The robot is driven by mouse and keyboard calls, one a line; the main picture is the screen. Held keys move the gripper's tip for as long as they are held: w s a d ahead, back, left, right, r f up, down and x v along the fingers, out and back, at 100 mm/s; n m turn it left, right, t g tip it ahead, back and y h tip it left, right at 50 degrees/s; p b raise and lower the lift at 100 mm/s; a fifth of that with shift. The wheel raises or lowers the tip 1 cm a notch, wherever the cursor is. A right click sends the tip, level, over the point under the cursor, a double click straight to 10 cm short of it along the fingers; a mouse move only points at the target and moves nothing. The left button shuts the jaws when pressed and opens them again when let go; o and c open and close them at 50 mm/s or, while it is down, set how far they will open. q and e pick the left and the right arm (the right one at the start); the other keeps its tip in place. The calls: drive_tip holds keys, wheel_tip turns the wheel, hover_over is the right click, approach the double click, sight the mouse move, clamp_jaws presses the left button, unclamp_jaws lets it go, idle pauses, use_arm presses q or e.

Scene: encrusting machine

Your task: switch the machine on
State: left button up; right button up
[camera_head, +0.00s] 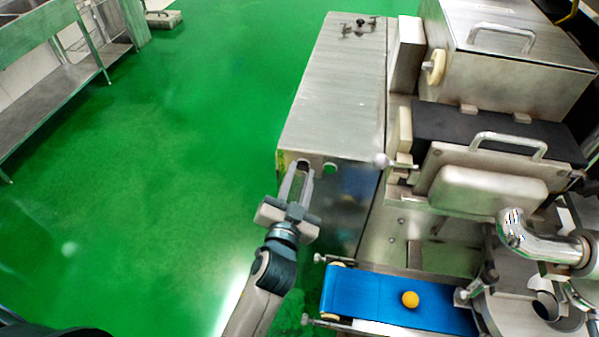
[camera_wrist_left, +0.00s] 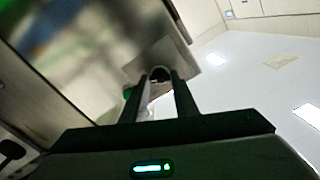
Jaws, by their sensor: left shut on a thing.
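The encrusting machine's steel cabinet (camera_head: 335,85) stands in the middle of the head view. On its near face, close to the left corner, is a rotary switch that my fingers mostly cover. A green button (camera_head: 329,168) sits just right of it. My left gripper (camera_head: 304,168) reaches up to this face with its fingers closed around the switch. In the left wrist view, the dark rounded end of the switch (camera_wrist_left: 160,73) shows between the two fingertips. Its exact turn angle cannot be told. My right gripper is not in view.
A blue conveyor belt (camera_head: 375,297) carrying a yellow ball (camera_head: 410,299) lies right of my left arm. Hoppers with handles (camera_head: 500,40) and a shiny pipe (camera_head: 540,243) fill the right side. Green floor is open on the left, with a steel table (camera_head: 50,90) beyond.

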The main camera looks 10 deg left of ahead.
use_arm(q)
drive_tip(key=m+p, duration=0.1)
drive_tip(key=m, duration=0.3)
drive_tip(key=shift+r+m, duration=0.1)
drive_tip(key=shift+m, duration=0.3)
drive_tip(key=o, duration=1.1)
drive_tip(key=shift+w, duration=0.1)
drive_tip(key=shift+c, duration=0.2)
drive_tip(key=shift+s+f, duration=0.2)
drive_tip(key=shift+s, duration=0.35)
drive_tip(key=s+b, duration=0.6)
drive_tip(key=s, duration=1)
drive_tip(key=shift+s, duration=0.15)
drive_tip(key=shift+r, duration=0.1)
